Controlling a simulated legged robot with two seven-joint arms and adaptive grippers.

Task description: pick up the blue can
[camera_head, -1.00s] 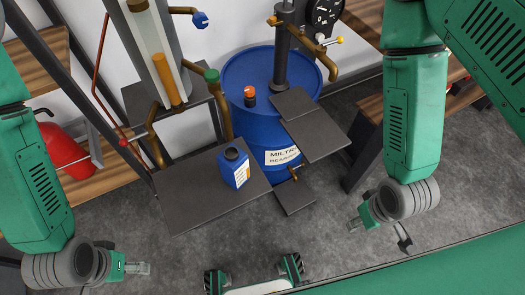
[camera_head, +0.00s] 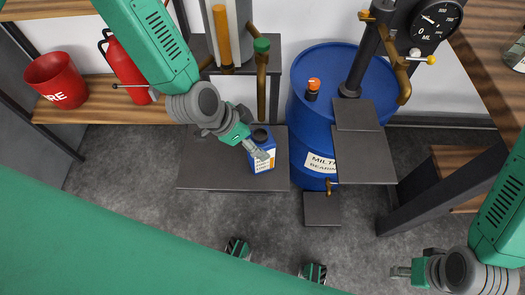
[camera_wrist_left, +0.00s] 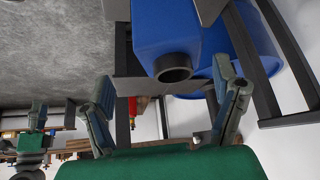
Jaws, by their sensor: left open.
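The blue can (camera_head: 261,163) stands upright on a dark shelf plate (camera_head: 207,180), left of the big blue drum. It has a dark round cap and a white and yellow label. My left gripper (camera_head: 260,152) is open at the can's upper part, and its fingers partly cover the can. In the left wrist view the can (camera_wrist_left: 160,30) shows large with its dark cap, beyond the gap between the open left fingers (camera_wrist_left: 166,92). Contact cannot be told. My right gripper (camera_head: 398,271) is far off at the lower right, away from the can; its jaw state is unclear.
The blue drum (camera_head: 311,125) with an orange-capped bottle (camera_head: 312,88) on top stands right of the can. Dark plates (camera_head: 363,156) jut out in front of it. A brass pipe (camera_head: 261,85) rises behind the can. A red bucket (camera_head: 57,80) and extinguisher (camera_head: 121,63) stand left.

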